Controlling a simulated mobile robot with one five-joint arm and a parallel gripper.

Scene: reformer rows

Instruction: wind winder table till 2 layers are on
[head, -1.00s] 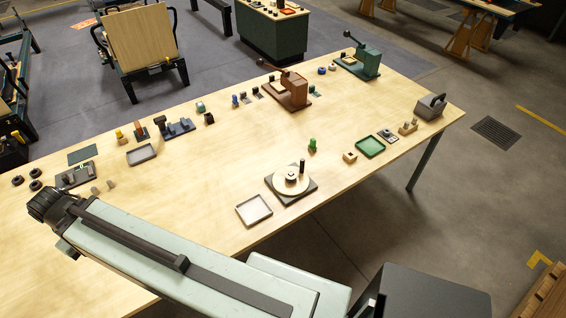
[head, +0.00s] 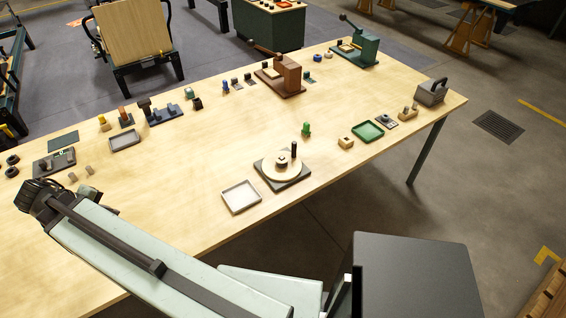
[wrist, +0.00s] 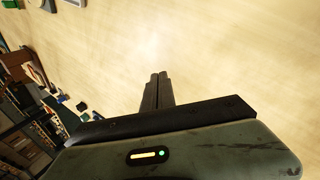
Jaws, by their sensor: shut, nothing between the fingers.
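The winder table, a pale round disc (head: 283,165) with a dark hub and an upright dark handle (head: 294,149) at its rim, sits on a dark square base (head: 301,179) near the table's front edge in the head view. I cannot tell how many layers are on it. My gripper (wrist: 159,76) shows in the wrist view with its two dark fingers together and empty, over bare wood. In the head view my arm reaches to the lower left, well left of the winder; the fingertips do not show there.
An empty grey tray (head: 241,197) lies just left of the winder. A green peg (head: 306,129) stands behind it, and a green tray (head: 367,132) lies to its right. Brown (head: 282,75) and green (head: 361,46) lever presses stand at the back. The middle table is clear.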

